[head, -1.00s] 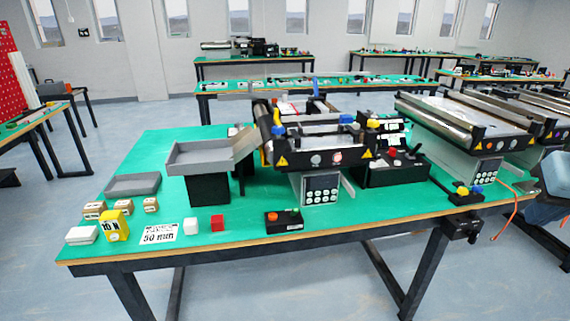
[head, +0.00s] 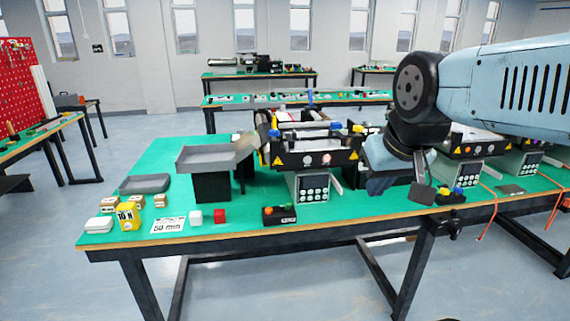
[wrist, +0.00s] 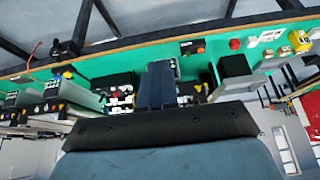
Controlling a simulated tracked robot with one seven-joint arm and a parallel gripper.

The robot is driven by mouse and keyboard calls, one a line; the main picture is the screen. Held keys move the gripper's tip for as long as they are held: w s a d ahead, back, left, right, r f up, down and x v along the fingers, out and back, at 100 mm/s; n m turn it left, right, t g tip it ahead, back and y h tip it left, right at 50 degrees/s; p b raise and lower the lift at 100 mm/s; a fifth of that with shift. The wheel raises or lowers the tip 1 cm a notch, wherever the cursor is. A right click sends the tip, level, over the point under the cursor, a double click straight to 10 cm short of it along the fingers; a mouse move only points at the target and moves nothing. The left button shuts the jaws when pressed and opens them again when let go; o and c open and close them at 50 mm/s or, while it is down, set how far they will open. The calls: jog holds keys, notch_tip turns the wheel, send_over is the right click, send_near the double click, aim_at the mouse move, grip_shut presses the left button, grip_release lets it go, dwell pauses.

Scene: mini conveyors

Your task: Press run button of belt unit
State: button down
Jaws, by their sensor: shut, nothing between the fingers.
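The belt unit (head: 292,161) stands on the green table in the head view, with yellow warning labels and two round buttons (head: 316,160) on its front and a keypad box (head: 313,186) below. A small black button box (head: 279,214) with orange and green buttons lies in front; it also shows in the wrist view (wrist: 191,47). I cannot tell which button is run. My gripper (head: 380,184) is shut and empty, right of the keypad box and apart from the buttons. In the wrist view, its blue-grey fingers (wrist: 160,84) point toward the unit and hide part of it.
A grey tray (head: 208,160) on a black block stands left of the unit. More conveyors stand at right. The front table edge is mostly clear.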

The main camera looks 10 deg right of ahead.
jog(key=shift+w+a, duration=0.1)
jog(key=shift+a, duration=0.1)
jog(key=w+a+f+m+g+y, duration=0.1)
jog(key=w+a+f+m+y, duration=0.25)
jog(key=w+m, duration=0.35)
jog(key=w+a+f+m+y, duration=0.3)
jog(key=w+a+m+y, duration=0.1)
jog(key=w+m, duration=0.25)
jog(key=w+d+f+m+t, duration=0.2)
jog(key=w+d+f+m, duration=0.1)
jog(key=w+m, duration=0.5)
jog(key=w+d+f+m+t, duration=0.3)
jog(key=w+f+m, duration=0.3)
jog(key=w+m, duration=0.3)
jog(key=shift+w+d+f, duration=0.15)
jog(key=shift+w+d, duration=0.15)
jog(key=shift+d, duration=0.45)
